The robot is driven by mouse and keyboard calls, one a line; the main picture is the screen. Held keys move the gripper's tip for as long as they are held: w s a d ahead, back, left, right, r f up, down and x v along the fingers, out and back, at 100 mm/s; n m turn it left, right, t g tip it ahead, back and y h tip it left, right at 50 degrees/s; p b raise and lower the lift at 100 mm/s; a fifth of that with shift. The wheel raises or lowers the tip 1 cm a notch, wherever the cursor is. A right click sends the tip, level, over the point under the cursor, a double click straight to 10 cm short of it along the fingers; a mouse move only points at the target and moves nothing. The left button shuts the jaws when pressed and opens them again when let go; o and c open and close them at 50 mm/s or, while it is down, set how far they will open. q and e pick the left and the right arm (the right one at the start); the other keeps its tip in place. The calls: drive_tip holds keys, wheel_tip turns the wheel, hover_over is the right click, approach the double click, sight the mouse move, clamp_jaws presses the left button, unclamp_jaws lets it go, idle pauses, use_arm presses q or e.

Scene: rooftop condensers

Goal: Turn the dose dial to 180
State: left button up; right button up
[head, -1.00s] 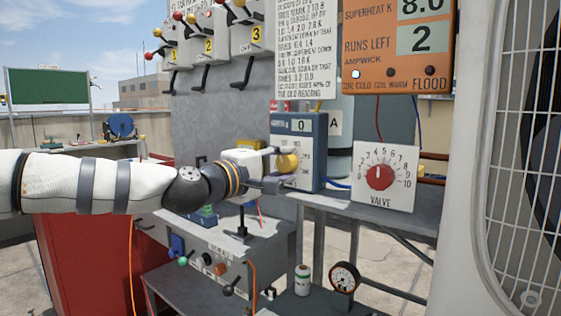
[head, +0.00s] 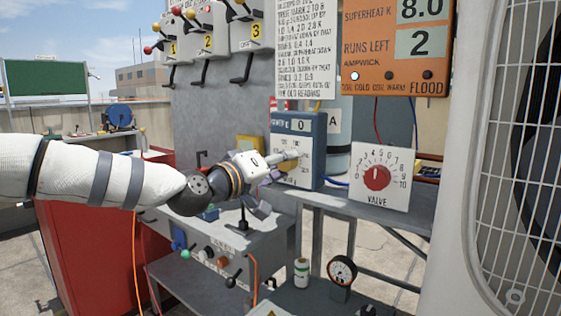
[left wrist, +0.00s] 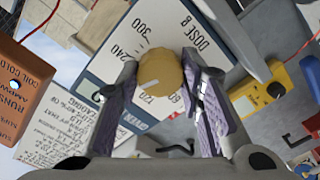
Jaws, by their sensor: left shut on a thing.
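The dose dial (left wrist: 160,75) is a tan-yellow knob on the white face of a blue-edged box (head: 319,150). In the left wrist view its white mark points down-left, near the printed 120. 240 and 300 show further round the scale; 180 is not readable near the left finger. My left gripper (head: 290,158) reaches the box face from the left, with its wrist tilted. In the left wrist view its two fingers (left wrist: 160,88) are on either side of the knob, shut on it. The head view mostly hides the dial. My right gripper is not in view.
The box display (head: 301,126) reads 0. A valve panel (head: 380,200) with a red knob stands to the right. An orange panel (head: 395,45) hangs above. Lever switches (head: 205,45) are on the upper left wall. A yellow meter (left wrist: 258,92) lies near the box.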

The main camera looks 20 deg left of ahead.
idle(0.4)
use_arm(q)
drive_tip(key=o, duration=1.2)
drive_tip(key=shift+c, duration=0.2)
drive_tip(key=v, duration=1.2)
